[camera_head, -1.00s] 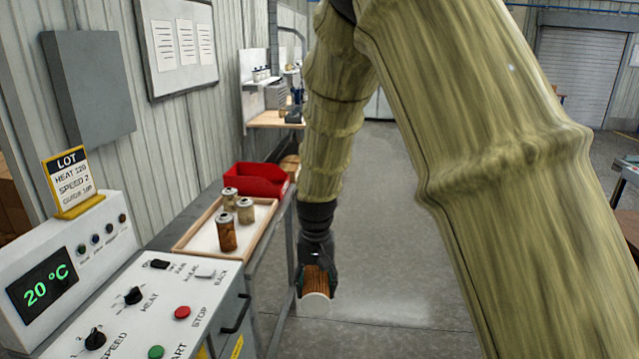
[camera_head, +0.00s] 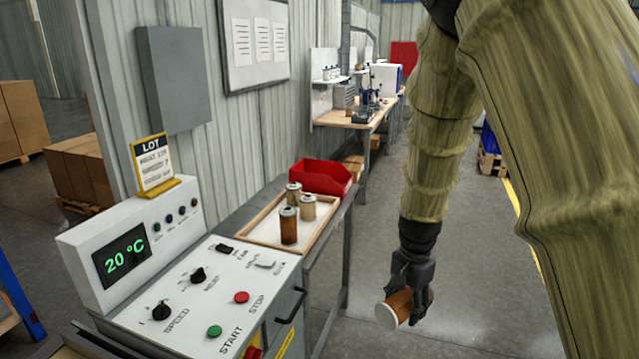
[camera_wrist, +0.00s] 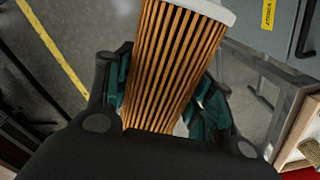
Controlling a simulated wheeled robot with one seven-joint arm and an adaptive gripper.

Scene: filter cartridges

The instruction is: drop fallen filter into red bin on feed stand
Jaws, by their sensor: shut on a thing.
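My gripper (camera_head: 412,280) is shut on the fallen filter (camera_head: 400,306), an orange-brown pleated cartridge with a white end cap. It holds the filter tilted, in the air over the floor, to the right of the feed stand. In the wrist view the filter's pleats (camera_wrist: 168,65) fill the space between the fingers (camera_wrist: 165,95). The red bin (camera_head: 322,177) sits at the far end of the feed stand (camera_head: 325,240), behind the tray. My gripper is apart from the bin, nearer to the camera and to its right.
A wooden-rimmed tray (camera_head: 262,238) on the stand holds three upright filters, one of them darker brown (camera_head: 288,226). The control panel (camera_head: 190,300) stands at the near left. A workbench (camera_head: 352,117) is farther back. Open floor lies right of the stand.

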